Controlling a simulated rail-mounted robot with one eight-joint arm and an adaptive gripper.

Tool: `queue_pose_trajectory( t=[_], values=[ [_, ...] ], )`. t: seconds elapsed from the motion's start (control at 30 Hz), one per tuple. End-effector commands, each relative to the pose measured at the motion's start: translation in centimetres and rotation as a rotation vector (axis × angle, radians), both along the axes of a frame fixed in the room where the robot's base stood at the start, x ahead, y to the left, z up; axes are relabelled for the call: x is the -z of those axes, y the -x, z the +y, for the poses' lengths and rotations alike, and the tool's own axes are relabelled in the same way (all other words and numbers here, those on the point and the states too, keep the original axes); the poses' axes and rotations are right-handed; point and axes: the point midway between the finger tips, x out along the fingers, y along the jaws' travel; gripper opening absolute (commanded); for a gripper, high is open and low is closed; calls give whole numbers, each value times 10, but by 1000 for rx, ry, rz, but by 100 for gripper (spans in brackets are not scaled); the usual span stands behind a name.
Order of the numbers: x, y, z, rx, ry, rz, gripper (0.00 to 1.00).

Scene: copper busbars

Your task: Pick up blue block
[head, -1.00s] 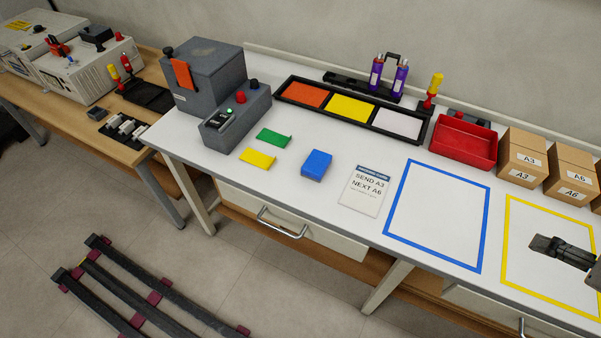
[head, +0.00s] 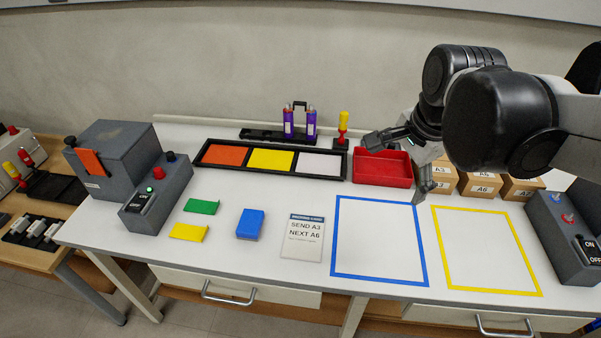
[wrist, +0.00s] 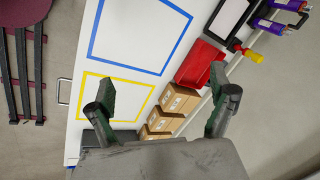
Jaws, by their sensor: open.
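The blue block (head: 250,223) lies on the white table in the head view, between the yellow and green plates and the printed card. My gripper (head: 400,163) is above the table near the red tray, well to the right of the blue block. In the wrist view my gripper (wrist: 166,90) is open, its two fingers wide apart with nothing between them. The blue block does not show in the wrist view.
A green plate (head: 202,206) and a yellow plate (head: 189,232) lie left of the block, near a grey switch box (head: 148,205). The printed card (head: 302,240) lies to its right. A red tray (head: 383,170) and cardboard boxes (head: 480,184) stand behind the blue-taped and yellow-taped squares.

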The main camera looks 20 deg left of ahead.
Motion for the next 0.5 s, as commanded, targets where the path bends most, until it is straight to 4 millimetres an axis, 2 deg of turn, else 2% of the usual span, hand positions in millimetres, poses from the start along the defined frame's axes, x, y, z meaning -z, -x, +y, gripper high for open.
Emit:
queue_pose_trajectory(
  t=[0.03,0.2,0.33,0.5],
  values=[
    [2,-6,20,29,-12,27,90],
    [18,-19,80,168,-49,120,90],
    [34,-24,129,279,-65,188,90],
    [62,-21,194,425,-68,272,90]
  ],
)
